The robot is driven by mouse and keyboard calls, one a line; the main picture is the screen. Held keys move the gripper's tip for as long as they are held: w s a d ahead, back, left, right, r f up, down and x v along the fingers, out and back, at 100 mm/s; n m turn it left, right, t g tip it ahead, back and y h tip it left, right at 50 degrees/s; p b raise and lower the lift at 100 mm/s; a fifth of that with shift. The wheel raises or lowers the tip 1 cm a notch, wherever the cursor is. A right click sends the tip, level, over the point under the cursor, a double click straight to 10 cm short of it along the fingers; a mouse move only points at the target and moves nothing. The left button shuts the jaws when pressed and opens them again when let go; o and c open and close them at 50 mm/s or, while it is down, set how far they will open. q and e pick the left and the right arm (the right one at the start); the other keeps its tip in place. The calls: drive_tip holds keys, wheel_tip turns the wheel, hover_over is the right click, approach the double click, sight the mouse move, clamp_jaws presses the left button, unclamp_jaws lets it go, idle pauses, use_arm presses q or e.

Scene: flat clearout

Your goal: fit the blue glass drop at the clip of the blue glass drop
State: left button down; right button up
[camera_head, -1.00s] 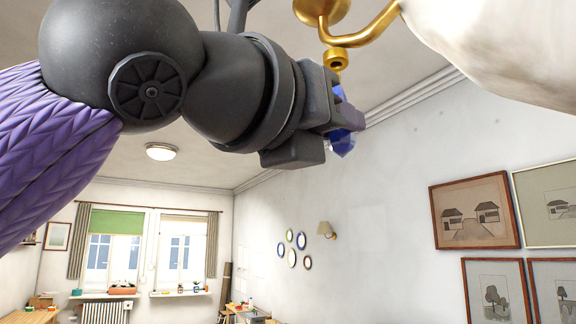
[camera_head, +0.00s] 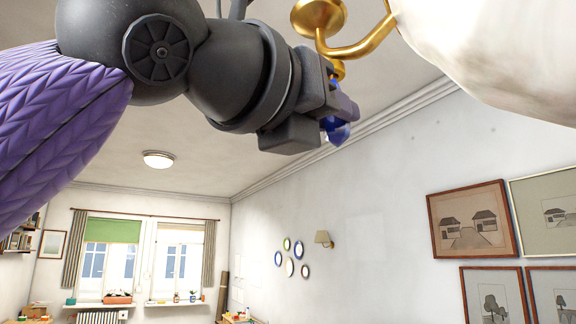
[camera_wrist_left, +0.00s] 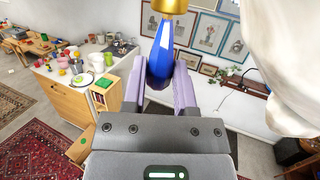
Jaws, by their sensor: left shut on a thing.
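The blue glass drop (camera_head: 337,129) is between the jaws of my left gripper (camera_head: 340,108) in the head view. It also shows in the left wrist view (camera_wrist_left: 161,55), between the two purple fingers, which are shut on it. A gold fitting (camera_wrist_left: 169,6) is right at the top end of the drop. In the head view a gold part (camera_head: 338,69) at the end of a curved brass arm hangs just above the gripper. The fingers partly hide the drop there, and I cannot tell whether drop and clip are joined. My right gripper is not in view.
The curved brass arm (camera_head: 362,47) and a large white rounded shape (camera_head: 490,55) are close to the left gripper. Framed pictures (camera_head: 472,219) hang on the right wall. A counter with dishes (camera_wrist_left: 85,68) stands below. The air under the gripper is clear.

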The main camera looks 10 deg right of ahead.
use_arm(q)
drive_tip(key=shift+c, duration=1.6)
unclamp_jaws()
drive_tip(key=b+v, duration=0.4)
drive_tip(key=v, duration=0.6)
